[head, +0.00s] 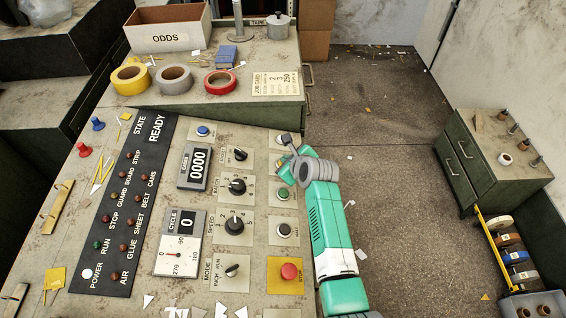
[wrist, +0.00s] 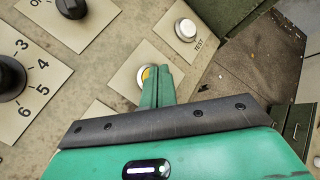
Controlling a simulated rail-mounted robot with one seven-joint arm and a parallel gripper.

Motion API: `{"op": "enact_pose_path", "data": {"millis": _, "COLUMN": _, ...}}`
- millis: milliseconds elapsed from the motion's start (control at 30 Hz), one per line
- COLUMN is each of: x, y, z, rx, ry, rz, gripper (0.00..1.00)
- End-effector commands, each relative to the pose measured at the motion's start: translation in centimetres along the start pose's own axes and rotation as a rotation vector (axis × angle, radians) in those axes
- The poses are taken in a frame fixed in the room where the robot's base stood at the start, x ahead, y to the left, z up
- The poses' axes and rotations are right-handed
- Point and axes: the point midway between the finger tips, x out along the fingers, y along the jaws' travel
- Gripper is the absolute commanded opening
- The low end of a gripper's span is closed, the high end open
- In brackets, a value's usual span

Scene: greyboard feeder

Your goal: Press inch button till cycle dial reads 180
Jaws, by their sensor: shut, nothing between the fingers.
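My gripper (head: 291,150) is over the right column of buttons on the sloped control panel. In the wrist view its two green fingers (wrist: 156,84) are together and empty. Their tips overlap a round amber button (wrist: 146,72), hiding part of it and its label; I cannot tell whether they touch it. The cycle display (head: 187,222) reads 0. The mode knob (head: 232,270), marked INCH and RUN, sits lower on the panel.
The silver TEST button (wrist: 185,29) is close beyond my fingertips. A green button (head: 284,194), a dark button (head: 284,230) and a red stop button (head: 290,271) line the same column. Tape rolls (head: 174,79) lie behind the panel.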

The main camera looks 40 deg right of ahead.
Motion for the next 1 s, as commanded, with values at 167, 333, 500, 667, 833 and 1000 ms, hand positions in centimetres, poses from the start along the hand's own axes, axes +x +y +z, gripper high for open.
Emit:
{"op": "enact_pose_path", "data": {"millis": 167, "x": 0.2, "y": 0.1, "z": -0.1, "rx": 0.000, "ry": 0.000, "rz": 0.000, "gripper": 0.00}}
{"op": "enact_pose_path", "data": {"millis": 333, "x": 0.3, "y": 0.3, "z": -0.2, "rx": -0.001, "ry": 0.000, "rz": 0.001, "gripper": 0.00}}
{"op": "enact_pose_path", "data": {"millis": 500, "x": 0.4, "y": 0.3, "z": -0.2, "rx": -0.001, "ry": 0.000, "rz": 0.001, "gripper": 0.00}}
{"op": "enact_pose_path", "data": {"millis": 667, "x": 0.4, "y": 0.3, "z": -0.3, "rx": -0.001, "ry": 0.000, "rz": 0.001, "gripper": 0.00}}
{"op": "enact_pose_path", "data": {"millis": 833, "x": 0.0, "y": 0.1, "z": 0.1, "rx": -0.001, "ry": 0.000, "rz": 0.001, "gripper": 0.00}}
{"op": "enact_pose_path", "data": {"millis": 1000, "x": -0.7, "y": -0.4, "z": 0.6, "rx": -0.001, "ry": 0.000, "rz": 0.001, "gripper": 0.00}}
